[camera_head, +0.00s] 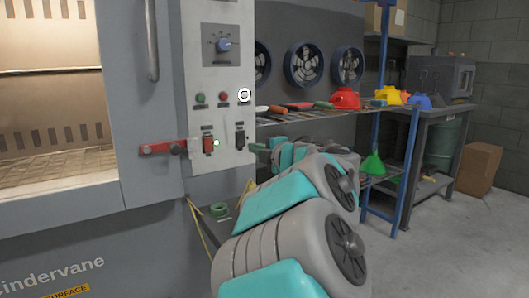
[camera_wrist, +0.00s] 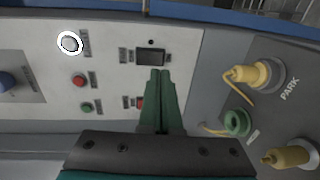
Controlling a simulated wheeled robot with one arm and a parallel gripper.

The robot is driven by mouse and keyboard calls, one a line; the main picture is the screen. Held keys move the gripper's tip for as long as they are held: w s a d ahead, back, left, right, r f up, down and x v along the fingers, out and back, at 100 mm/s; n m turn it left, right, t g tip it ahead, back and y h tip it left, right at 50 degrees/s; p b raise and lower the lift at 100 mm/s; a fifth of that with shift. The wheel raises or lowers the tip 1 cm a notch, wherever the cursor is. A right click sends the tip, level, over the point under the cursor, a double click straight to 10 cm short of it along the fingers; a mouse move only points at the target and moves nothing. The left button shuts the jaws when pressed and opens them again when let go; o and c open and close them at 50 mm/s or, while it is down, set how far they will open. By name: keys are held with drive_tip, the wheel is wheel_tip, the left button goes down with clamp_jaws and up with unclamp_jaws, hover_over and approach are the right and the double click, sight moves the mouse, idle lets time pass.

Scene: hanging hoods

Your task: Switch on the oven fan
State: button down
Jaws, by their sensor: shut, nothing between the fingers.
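The oven's light control panel (camera_head: 220,120) carries a red switch (camera_head: 208,145) with a lit green lamp beside it, and a black switch (camera_head: 239,137) to its right. In the wrist view the black switch (camera_wrist: 151,57) shows whole, with a dark lamp dot beside it. The red switch (camera_wrist: 140,102) is partly covered by my fingers. The switch labels are too small to read. My gripper (camera_head: 253,147) has green fingers, shut and empty. In the wrist view its fingertips (camera_wrist: 160,73) are at the black switch's near edge; I cannot tell whether they touch.
Above the switches are green (camera_head: 200,98) and red (camera_head: 223,97) buttons, a white ringed button (camera_head: 244,95) and a blue dial (camera_head: 224,45). A red lever (camera_head: 163,148) sticks out at left. A wire shelf (camera_head: 290,116) stands right. A grey PARK plate (camera_wrist: 270,90) holds yellow-handled parts.

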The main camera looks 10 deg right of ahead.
sight(241, 145)
drive_tip(key=shift+x, duration=2.65)
drive_tip(key=shift+w+f, duration=0.1)
drive_tip(key=shift+s+f, duration=0.1)
drive_tip(key=shift+s, duration=0.3)
drive_tip(key=f+v, duration=0.3)
drive_tip(key=v, duration=0.9)
drive_tip(key=shift+s+d, duration=0.25)
drive_tip(key=shift+s, duration=0.3)
